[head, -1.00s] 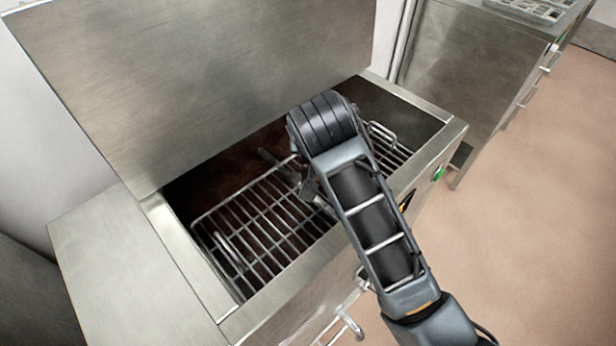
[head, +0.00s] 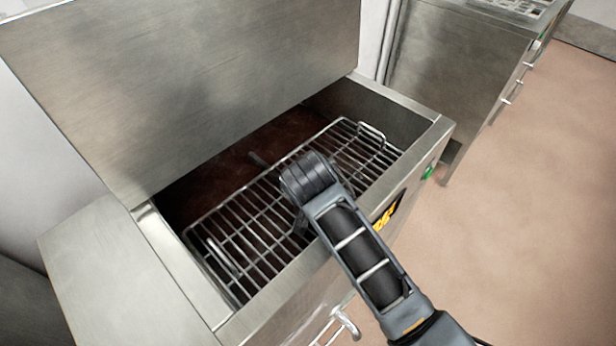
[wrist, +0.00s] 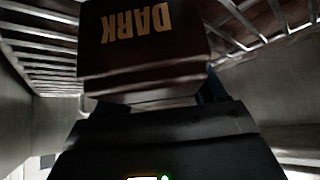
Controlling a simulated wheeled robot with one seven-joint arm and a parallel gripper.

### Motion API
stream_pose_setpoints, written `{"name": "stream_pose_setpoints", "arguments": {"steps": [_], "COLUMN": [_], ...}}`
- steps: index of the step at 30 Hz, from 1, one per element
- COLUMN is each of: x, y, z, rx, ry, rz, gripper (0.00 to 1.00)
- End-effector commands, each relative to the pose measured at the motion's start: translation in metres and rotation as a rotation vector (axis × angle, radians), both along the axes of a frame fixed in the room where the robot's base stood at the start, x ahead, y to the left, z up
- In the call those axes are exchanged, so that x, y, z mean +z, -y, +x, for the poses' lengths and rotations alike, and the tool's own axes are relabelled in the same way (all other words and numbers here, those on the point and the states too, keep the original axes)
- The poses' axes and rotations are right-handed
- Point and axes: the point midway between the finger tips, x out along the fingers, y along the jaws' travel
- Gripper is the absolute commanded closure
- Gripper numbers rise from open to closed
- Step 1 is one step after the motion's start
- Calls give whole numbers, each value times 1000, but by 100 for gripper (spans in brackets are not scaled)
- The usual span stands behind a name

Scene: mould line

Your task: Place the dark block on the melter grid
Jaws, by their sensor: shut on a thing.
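The dark block (wrist: 145,40) is brown with "DARK" in tan letters, upside down in the wrist view. My gripper (wrist: 148,100) is shut on it. The wire melter grid (head: 250,222) lies in the open top of the steel melter. Its bars also show on both sides of the block in the wrist view (wrist: 40,50). In the head view my wrist is low over the front middle of the grid, and it hides the fingers and the block. I cannot tell whether the block touches the bars.
The raised steel lid (head: 190,90) stands behind the opening. The melter's steel rim (head: 425,140) surrounds the grid, and a wire handle (head: 371,133) stands up at the grid's right end. Grid bars left and right of my wrist are bare. Another steel unit (head: 450,70) stands further right.

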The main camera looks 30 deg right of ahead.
Motion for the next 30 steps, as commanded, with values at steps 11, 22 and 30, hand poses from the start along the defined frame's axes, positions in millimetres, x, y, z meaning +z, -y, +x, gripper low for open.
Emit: {"name": "stream_pose_setpoints", "arguments": {"steps": [11,22,30], "x": [-2,0,26], "y": [0,0,-10], "z": [0,0,-18], "rx": [0,0,2], "ry": [0,0,3], "rz": [0,0,1], "gripper": [14,4,4]}}
